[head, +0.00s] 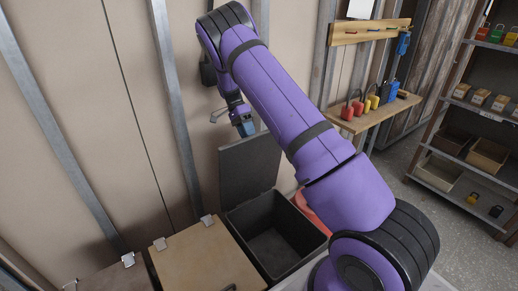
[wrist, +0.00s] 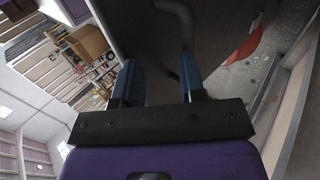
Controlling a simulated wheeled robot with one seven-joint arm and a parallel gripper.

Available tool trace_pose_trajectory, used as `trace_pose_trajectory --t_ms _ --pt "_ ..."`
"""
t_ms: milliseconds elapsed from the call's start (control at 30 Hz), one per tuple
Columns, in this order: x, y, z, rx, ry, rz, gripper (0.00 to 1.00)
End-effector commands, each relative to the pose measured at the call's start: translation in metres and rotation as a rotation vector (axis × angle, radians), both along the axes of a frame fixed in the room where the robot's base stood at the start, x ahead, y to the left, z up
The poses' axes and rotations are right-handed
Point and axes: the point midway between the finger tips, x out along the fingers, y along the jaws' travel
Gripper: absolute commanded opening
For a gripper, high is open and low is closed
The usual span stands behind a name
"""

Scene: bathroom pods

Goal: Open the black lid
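The black lid (head: 250,167) stands raised, roughly upright, at the back of an open black bin (head: 272,235), whose empty inside shows. In the wrist view the lid's dark face (wrist: 145,25) fills the upper middle, with a bent dark handle (wrist: 178,12) on it. My gripper (head: 243,122) is at the lid's top edge in the head view. In the wrist view its two blue fingers (wrist: 160,75) are apart with nothing clearly held between them. The handle runs down close to the right finger; whether they touch I cannot tell.
A closed wooden-lidded box (head: 203,257) stands left of the bin. A red object (head: 311,212) is right of it, partly behind my arm. Padlocks (head: 358,107) sit on a wall shelf, and a shelving rack (head: 470,130) stands at the right.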

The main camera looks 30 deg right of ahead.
Motion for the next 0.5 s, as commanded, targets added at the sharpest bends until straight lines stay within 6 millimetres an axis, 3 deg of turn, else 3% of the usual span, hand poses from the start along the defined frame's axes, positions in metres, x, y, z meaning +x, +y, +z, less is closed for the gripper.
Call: trace_pose_trajectory --t_ms 500 --pt "-0.095 0.023 0.010 0.001 0.000 0.000 0.38"
